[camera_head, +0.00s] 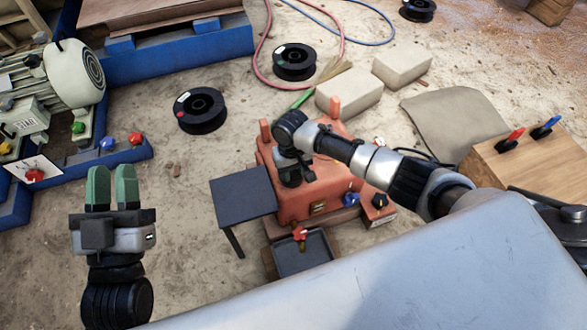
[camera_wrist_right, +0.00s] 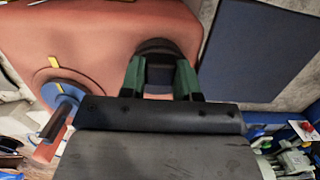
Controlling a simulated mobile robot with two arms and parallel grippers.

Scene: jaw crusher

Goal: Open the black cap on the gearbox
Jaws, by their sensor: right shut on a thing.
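The gearbox (camera_head: 326,195) is an orange-red housing on the ground in the middle of the head view. Its side fills the top left of the right wrist view (camera_wrist_right: 90,30). In the right wrist view my right gripper (camera_wrist_right: 160,75) is shut on the round black cap (camera_wrist_right: 158,47), with a green finger on each side of it. In the head view my right gripper (camera_head: 290,175) reaches down onto the gearbox, and the arm hides the cap. My left gripper (camera_head: 112,172) is empty, its green fingers pointing up with a narrow gap between them, far left of the gearbox.
A dark side table (camera_head: 243,192) stands just left of the gearbox. A dark tray (camera_head: 303,252) with a red-handled valve (camera_head: 299,234) is in front. A wooden box (camera_head: 530,165) with levers stands right.

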